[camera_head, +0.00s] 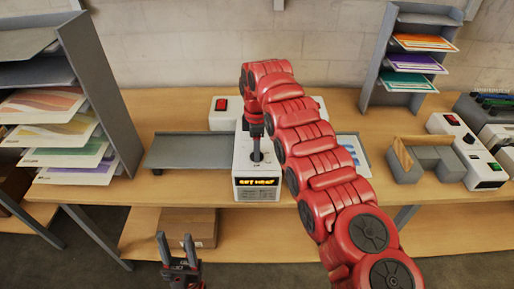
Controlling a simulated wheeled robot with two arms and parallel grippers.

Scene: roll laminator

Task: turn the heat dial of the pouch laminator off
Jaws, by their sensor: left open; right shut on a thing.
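The pouch laminator (242,182) is a white machine in the middle of the wooden table. Its front has a dark display with lit amber lettering, and a red switch (222,104) shows on its back left part. My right arm reaches over it from the lower right. My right gripper (256,150) points down at the top of the white housing and is shut on the dark heat dial (257,157). The dial is mostly hidden by the fingers, and its setting cannot be read. My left gripper (177,252) is open and empty, low in front of the table.
A grey tray (188,151) lies left of the laminator; another, partly hidden, holds a printed sheet (350,148) at its right. Paper racks stand left (105,85) and back right (385,50). A grey holder (430,162) and another white device (468,150) stand at right. A cardboard box (190,226) is on the lower shelf.

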